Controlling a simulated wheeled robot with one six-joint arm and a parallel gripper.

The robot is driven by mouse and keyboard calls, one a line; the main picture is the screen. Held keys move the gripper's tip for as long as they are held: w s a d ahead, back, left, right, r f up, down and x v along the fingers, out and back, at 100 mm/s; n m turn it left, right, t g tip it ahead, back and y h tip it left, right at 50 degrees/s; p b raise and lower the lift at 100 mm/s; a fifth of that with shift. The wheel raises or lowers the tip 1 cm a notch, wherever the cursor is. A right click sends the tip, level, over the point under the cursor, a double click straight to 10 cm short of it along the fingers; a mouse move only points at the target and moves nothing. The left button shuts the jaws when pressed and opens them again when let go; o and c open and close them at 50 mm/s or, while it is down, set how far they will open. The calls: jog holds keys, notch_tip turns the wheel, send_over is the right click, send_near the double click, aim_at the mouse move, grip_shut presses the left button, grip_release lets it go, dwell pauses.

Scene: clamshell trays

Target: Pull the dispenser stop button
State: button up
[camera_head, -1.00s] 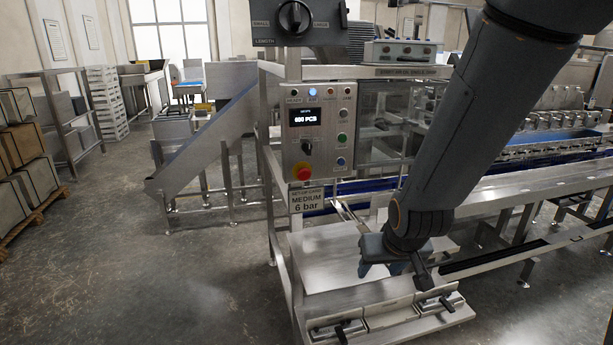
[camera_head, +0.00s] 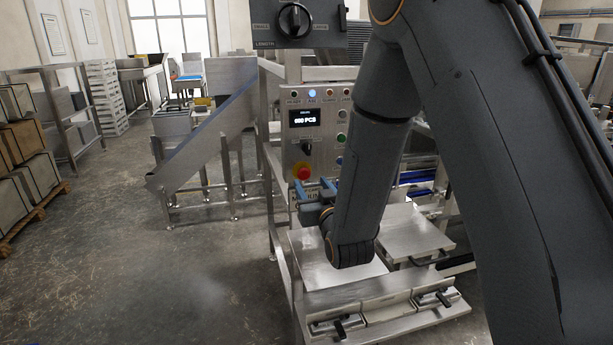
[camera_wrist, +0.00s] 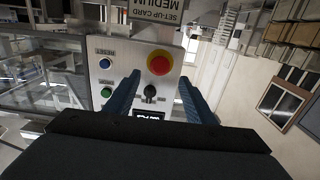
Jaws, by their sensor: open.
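The red stop button (camera_head: 302,171) with its yellow surround sits low on the left of the grey control panel (camera_head: 291,139). In the wrist view, which is upside down, the red button (camera_wrist: 159,64) shows beyond the fingers, near the panel's edge. My gripper (camera_head: 313,189) is open and empty, just below and right of the button in the head view. In the wrist view my gripper's two blue fingers (camera_wrist: 161,88) stand apart, with the black selector knob (camera_wrist: 150,92) showing between them. I cannot tell the exact gap to the panel.
A display (camera_head: 306,117) reads a count in PCS. A green button (camera_wrist: 106,92) and a blue button (camera_wrist: 105,63) are beside the knob. A steel table (camera_head: 318,268) with clamps lies below the panel. An inclined chute (camera_head: 208,137) stands to the left.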

aim_at(305, 174)
jog(key=shift+p+x, duration=0.85)
jog(key=shift+x, duration=2.15)
